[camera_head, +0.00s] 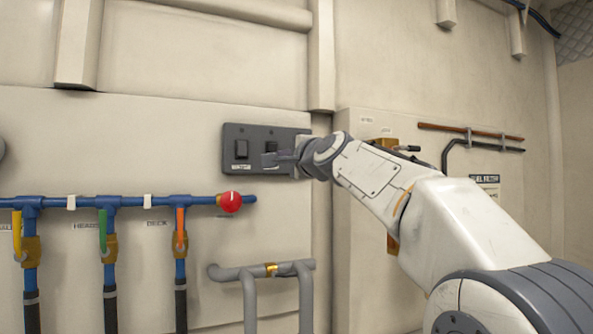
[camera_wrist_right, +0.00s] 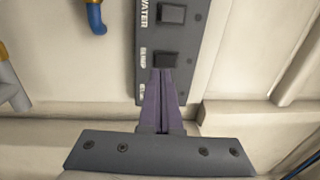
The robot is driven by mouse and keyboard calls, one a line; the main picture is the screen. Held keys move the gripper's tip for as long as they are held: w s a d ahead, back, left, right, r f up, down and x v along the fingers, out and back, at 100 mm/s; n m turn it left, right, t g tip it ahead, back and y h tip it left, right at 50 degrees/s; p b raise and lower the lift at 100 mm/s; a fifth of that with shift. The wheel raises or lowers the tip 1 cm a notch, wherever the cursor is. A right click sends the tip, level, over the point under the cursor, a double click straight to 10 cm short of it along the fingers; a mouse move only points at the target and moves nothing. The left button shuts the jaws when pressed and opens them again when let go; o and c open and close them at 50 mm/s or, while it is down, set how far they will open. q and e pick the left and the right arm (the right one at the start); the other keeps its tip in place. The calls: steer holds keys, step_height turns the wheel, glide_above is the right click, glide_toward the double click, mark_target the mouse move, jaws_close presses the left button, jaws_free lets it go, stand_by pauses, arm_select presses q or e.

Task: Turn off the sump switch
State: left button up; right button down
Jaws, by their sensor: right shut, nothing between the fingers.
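A dark grey switch panel (camera_head: 230,160) is fixed to the cream wall in the head view, with dark rocker switches on it. In the right wrist view the panel (camera_wrist_right: 186,82) runs up and down, and a switch (camera_wrist_right: 166,60) sits beside a label that seems to read SUMP. My right gripper (camera_head: 268,160) is shut and empty in front of the panel. In the right wrist view its fingertips (camera_wrist_right: 162,72) meet the edge of that switch; I cannot tell whether they touch it. The arm and gripper hide the panel's right part. My left gripper is not in view.
Another switch (camera_wrist_right: 171,14) has a WATER label. Below the panel runs a blue pipe (camera_head: 140,201) with a red knob (camera_head: 230,201) and coloured valve handles. A grey pipe rail (camera_head: 240,272) stands lower. Brass fittings are partly behind my arm.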

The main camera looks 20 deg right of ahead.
steer(key=s+d+b, duration=0.1)
steer(key=s+d, duration=0.1)
steer(key=s, duration=0.3)
steer(key=shift+s+f, duration=0.2)
steer(key=shift+s, duration=0.2)
